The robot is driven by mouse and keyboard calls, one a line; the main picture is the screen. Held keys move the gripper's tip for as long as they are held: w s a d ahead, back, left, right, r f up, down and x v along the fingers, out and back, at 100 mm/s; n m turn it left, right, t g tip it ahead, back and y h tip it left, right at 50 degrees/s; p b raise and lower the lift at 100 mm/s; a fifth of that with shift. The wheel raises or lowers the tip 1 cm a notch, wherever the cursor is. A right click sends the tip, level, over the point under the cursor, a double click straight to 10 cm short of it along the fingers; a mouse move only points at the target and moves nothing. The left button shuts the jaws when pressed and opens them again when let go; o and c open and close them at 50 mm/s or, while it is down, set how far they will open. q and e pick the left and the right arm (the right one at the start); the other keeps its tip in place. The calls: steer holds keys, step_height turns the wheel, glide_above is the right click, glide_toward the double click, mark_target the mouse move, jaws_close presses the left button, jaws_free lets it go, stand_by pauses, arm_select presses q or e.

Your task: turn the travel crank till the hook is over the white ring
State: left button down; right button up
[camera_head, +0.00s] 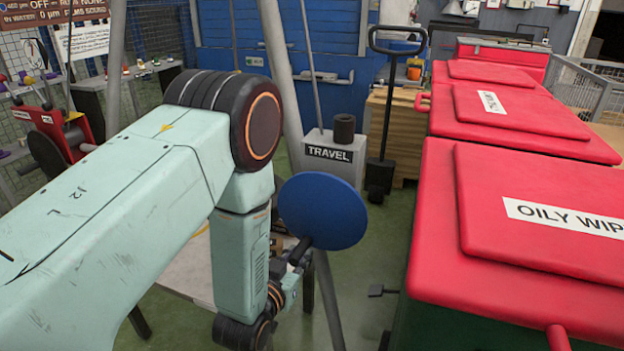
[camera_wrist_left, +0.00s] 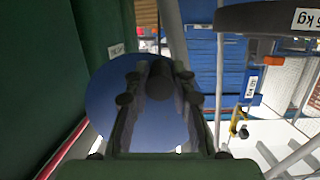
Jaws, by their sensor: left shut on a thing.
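The travel crank shows as a blue disc (camera_head: 322,211) below and in front of a grey box labelled TRAVEL (camera_head: 330,155). My left gripper (camera_head: 300,250) is at the near side of the disc, partly hidden by my arm. In the left wrist view the blue disc (camera_wrist_left: 100,105) lies behind my left gripper (camera_wrist_left: 159,82). Its fingers are shut on a dark round handle (camera_wrist_left: 160,78) in front of the disc. I cannot make out the hook or the white ring in either view. My right gripper is not in view.
Red-lidded bins (camera_head: 440,220), one labelled OILY WIP, stand close on the right. Grey poles (camera_head: 282,75) rise behind my left arm. In the wrist view a dark weight (camera_wrist_left: 265,18) hangs at upper right.

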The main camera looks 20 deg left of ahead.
arm_select(q)
steer(key=shift+w+d+r, duration=0.1)
steer(key=shift+w+r, duration=0.1)
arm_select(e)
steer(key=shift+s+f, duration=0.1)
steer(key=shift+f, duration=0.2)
arm_select(q)
steer(key=shift+d+f, duration=0.15)
steer(key=shift+d, duration=0.9)
steer(key=c, duration=1.6)
jaws_free()
steer(key=shift+d, duration=0.1)
steer(key=o, duration=0.7)
steer(key=shift+s+f, duration=0.1)
steer(key=shift+f, duration=0.05)
steer(key=shift+s+a, duration=0.1)
steer(key=shift+a, duration=0.1)
steer(key=s+p, duration=0.1)
steer(key=s, duration=0.2)
steer(key=s+p, duration=0.1)
steer(key=s, duration=0.3)
steer(key=shift+s+d+f, duration=0.15)
steer(key=shift+d+f, duration=0.05)
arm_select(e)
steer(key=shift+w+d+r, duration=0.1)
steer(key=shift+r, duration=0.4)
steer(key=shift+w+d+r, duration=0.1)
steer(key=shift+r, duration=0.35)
